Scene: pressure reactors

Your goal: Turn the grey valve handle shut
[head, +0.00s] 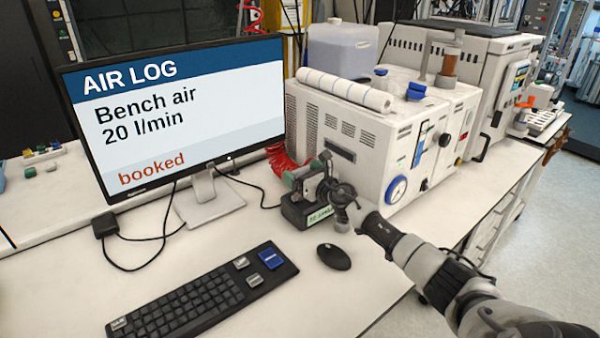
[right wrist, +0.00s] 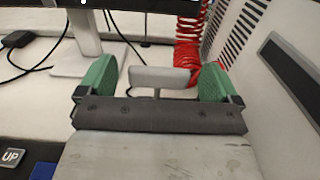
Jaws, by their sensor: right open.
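The grey valve handle (right wrist: 160,78) is a short pale bar in the right wrist view. It lies crosswise between the two green finger pads of my right gripper (right wrist: 158,82), with a gap to the left pad; its right end is close to the right pad, and I cannot tell whether they touch. My right gripper (head: 303,178) is open, over a dark block with a pale green label (head: 319,215) on the bench in the head view. The gripper hides the handle there. My left gripper is not in view.
A coiled red hose (right wrist: 190,40) rises behind the handle. A white reactor unit (head: 345,135) stands close behind and to the right. A monitor (head: 180,110) is at left; a keyboard (head: 195,295) and black mouse (head: 334,257) lie in front. Bare bench (head: 350,300) shows near the mouse.

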